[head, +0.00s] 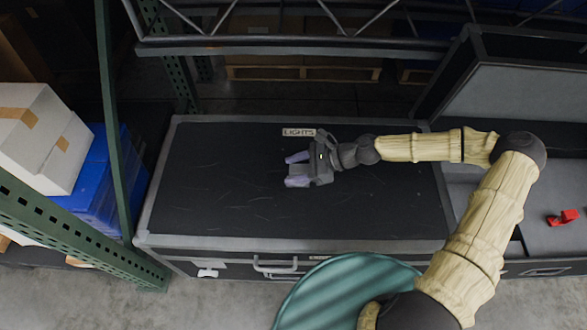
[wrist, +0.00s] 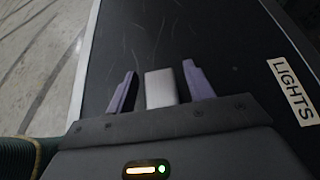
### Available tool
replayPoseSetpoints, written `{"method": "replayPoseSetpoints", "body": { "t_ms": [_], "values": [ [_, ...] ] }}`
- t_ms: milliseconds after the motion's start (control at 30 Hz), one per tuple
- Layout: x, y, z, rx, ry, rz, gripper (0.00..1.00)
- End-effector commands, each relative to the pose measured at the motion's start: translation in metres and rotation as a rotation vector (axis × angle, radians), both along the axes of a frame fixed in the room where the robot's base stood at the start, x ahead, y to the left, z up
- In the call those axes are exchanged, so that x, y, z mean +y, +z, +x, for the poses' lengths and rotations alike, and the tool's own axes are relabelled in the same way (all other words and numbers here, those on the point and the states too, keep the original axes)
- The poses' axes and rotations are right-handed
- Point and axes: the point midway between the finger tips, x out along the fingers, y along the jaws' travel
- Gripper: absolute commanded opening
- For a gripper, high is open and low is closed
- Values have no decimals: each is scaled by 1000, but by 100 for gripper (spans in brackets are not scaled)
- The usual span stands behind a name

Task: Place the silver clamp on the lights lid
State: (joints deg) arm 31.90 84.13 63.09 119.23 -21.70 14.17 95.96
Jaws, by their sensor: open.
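The lights lid (head: 230,200) is a wide black case top with metal edging and a white LIGHTS label (head: 299,132) near its far edge. The label also shows at the right of the wrist view (wrist: 292,92). My gripper (head: 288,169) is low over the middle of the lid, its two purple fingers apart. The silver clamp (wrist: 161,88) shows as a pale grey block between the open fingers in the wrist view, with gaps on both sides. Its lower end is hidden by the gripper body. Whether it rests fully on the lid is hard to tell.
An open case (head: 470,190) stands at the right with a red item (head: 563,217) inside. Green rack posts (head: 110,110), white boxes (head: 40,135) and blue totes (head: 95,190) stand at the left. A teal round object (head: 340,290) is in front. Most of the lid is clear.

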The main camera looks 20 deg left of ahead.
Motion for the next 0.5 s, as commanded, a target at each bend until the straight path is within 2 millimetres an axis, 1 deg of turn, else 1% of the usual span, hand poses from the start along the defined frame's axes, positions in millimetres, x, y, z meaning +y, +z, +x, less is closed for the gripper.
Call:
{"method": "replayPoseSetpoints", "body": {
  "t_ms": [300, 500],
  "values": [
    [-51, 30, 13, 0, -7, -1, 53],
    [-82, 47, 21, 0, -4, -1, 53]
  ]
}}
